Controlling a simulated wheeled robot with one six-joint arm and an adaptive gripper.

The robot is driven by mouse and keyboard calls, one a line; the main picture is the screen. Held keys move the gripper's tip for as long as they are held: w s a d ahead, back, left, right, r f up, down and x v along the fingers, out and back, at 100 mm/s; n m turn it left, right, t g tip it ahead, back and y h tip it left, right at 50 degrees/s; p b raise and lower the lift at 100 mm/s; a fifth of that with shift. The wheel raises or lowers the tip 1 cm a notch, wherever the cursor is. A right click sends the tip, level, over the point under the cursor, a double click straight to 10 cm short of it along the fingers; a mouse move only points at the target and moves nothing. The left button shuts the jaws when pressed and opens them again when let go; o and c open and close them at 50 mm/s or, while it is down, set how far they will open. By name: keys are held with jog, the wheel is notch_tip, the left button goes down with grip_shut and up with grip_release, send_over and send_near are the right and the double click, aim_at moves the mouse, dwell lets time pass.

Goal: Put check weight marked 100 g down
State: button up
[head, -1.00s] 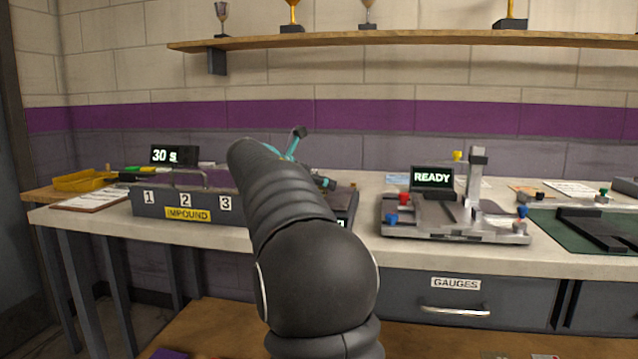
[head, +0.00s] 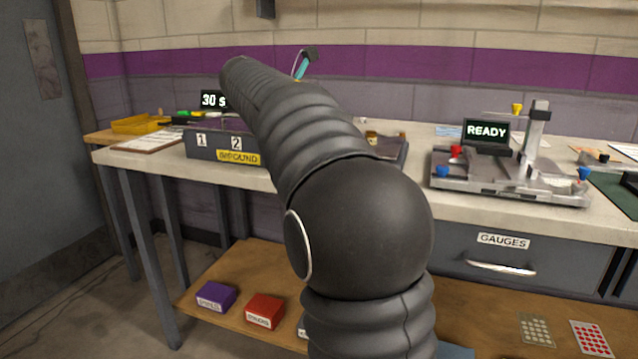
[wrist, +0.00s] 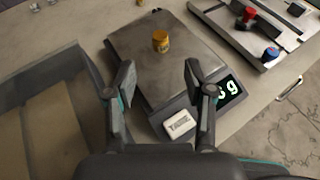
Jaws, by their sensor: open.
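A small brass-coloured weight (wrist: 160,41) stands upright on the grey plate of a scale (wrist: 185,57) in the wrist view. Its marking is too small to read. It also shows in the head view (head: 371,138), on the scale just right of my arm. My gripper (wrist: 160,73) is open and empty, its two fingers apart over the near part of the scale, with the weight beyond the fingertips and not touched. The scale's display (wrist: 229,91) is partly hidden by the right finger; a digit and "g" show. In the head view my arm hides much of the scale.
A grey box marked "IMPOUND" (head: 199,152) with numbered bays stands left of the scale. A metal fixture with a "READY" screen (head: 487,134) stands to the right. A clipboard (head: 147,140) and yellow tray (head: 141,124) lie at the left end of the bench.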

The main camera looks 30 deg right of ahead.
jog(key=s+a+f+m+y, duration=0.1)
jog(key=s+a+f, duration=0.1)
jog(key=s+a+f+m+t+y, duration=0.1)
jog(key=s+f, duration=0.1)
jog(key=s+a+f+m+y, duration=0.1)
jog(key=s+a+f+m, duration=0.1)
jog(key=s, duration=0.1)
jog(key=shift+a+y, duration=0.3)
jog(key=shift+a, duration=0.05)
jog(key=s+a+f+m+t+y, duration=0.2)
jog(key=s+a+f+m+y, duration=0.7)
jog(key=s+a+f+m, duration=0.6)
jog(key=s+a+f, duration=0.4)
jog(key=s+f, duration=0.3)
jog(key=shift+f+m+y, duration=0.25)
jog(key=shift+m+y, duration=0.15)
jog(key=shift+a, duration=0.1)
jog(key=shift+c, duration=1.1)
jog(key=shift+a, duration=0.15)
